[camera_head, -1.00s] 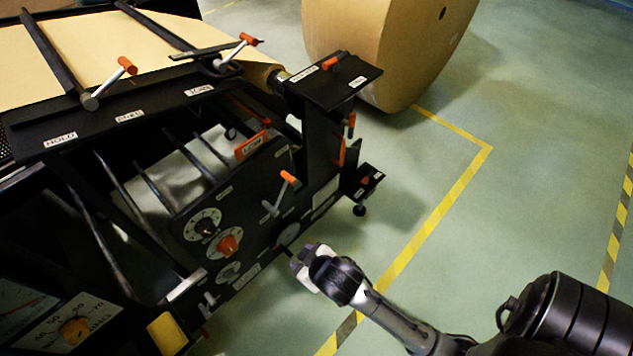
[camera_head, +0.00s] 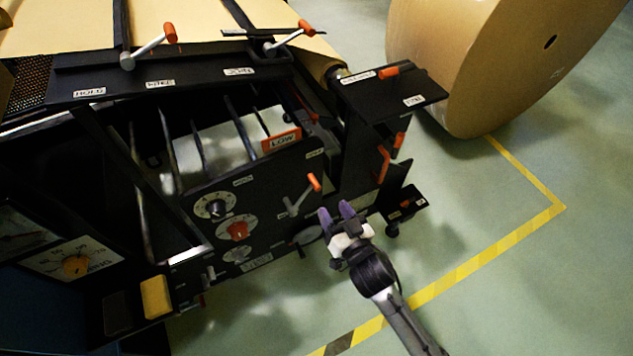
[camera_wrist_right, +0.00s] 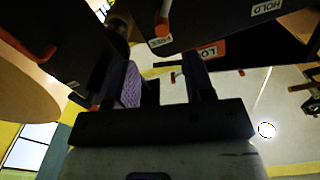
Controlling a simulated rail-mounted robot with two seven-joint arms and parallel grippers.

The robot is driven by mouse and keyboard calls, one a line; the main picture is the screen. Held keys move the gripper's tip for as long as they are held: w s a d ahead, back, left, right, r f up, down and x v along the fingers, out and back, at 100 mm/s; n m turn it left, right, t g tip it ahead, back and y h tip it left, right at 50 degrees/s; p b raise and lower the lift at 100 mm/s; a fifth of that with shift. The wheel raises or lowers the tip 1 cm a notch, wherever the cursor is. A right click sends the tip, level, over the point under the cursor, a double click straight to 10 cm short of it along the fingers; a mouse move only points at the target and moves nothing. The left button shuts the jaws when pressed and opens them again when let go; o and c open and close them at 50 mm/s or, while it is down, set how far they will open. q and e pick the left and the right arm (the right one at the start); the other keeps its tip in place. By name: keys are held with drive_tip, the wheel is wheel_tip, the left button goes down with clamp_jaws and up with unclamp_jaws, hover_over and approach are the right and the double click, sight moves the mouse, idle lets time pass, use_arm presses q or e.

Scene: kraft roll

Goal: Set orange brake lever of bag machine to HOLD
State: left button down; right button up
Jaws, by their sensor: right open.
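The bag machine's front panel (camera_head: 262,190) carries a lever with a grey arm and an orange tip (camera_head: 314,182). This lever leans up and right, towards a small label at the panel's upper right. In the right wrist view the orange-tipped lever (camera_wrist_right: 162,27) is beside a FREE label (camera_wrist_right: 162,41), with a HOLD label (camera_wrist_right: 267,7) further right. My right gripper (camera_head: 336,212) is open and empty, its purple fingertips just right of and below the lever, apart from it in the head view. My left gripper is not in view.
Other orange-tipped levers (camera_head: 169,34) stand on the machine's top beam, above labels including HOLD. A black post and shelf (camera_head: 392,92) rise at right. A kraft roll (camera_head: 455,60) stands behind; floor at right is clear.

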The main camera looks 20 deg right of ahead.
sight(316, 183)
drive_tip(key=w+b, duration=0.1)
drive_tip(key=w, duration=0.2)
drive_tip(key=w+b, duration=0.1)
drive_tip(key=w, duration=0.2)
drive_tip(key=w+a+b, duration=0.1)
drive_tip(key=w, duration=0.2)
drive_tip(key=shift+w+a+f, duration=0.1)
drive_tip(key=shift+f, duration=0.05)
drive_tip(key=shift+w+a+b, duration=0.15)
drive_tip(key=shift+w+b, duration=0.15)
drive_tip(key=shift+w, duration=0.2)
drive_tip(key=shift+c, duration=0.4)
clamp_jaws()
